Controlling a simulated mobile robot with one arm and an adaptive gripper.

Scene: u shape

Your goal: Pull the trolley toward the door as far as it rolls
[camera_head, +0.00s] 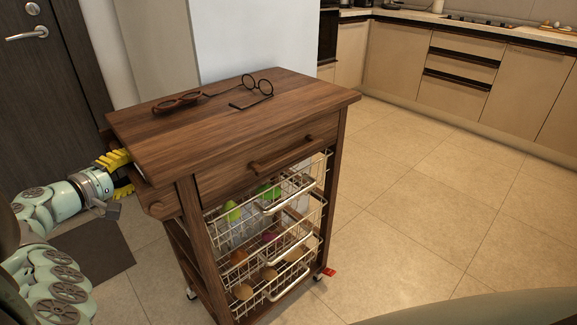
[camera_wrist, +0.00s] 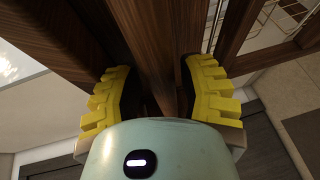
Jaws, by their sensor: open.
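The trolley (camera_head: 153,131) is dark brown wood with a drawer, wire baskets below and small wheels. It stands upright on the tiles in the middle of the head view. The dark door (camera_head: 25,95) is shut at the far left. My gripper (camera_head: 118,172) is at the trolley's left side, below the top's edge, partly hidden by it. In the wrist view, my gripper (camera_wrist: 160,88) has its yellow fingers apart, one on each side of the trolley's wooden parts (camera_wrist: 158,50). I cannot tell whether the fingers touch the wood.
Two pairs of glasses (camera_head: 258,90) lie on the trolley top. The baskets (camera_head: 285,240) hold several round items. A dark mat (camera_head: 95,250) lies on the floor before the door. A white wall stands behind. Open tiled floor (camera_head: 420,200) lies to the right, up to kitchen cabinets (camera_head: 395,58).

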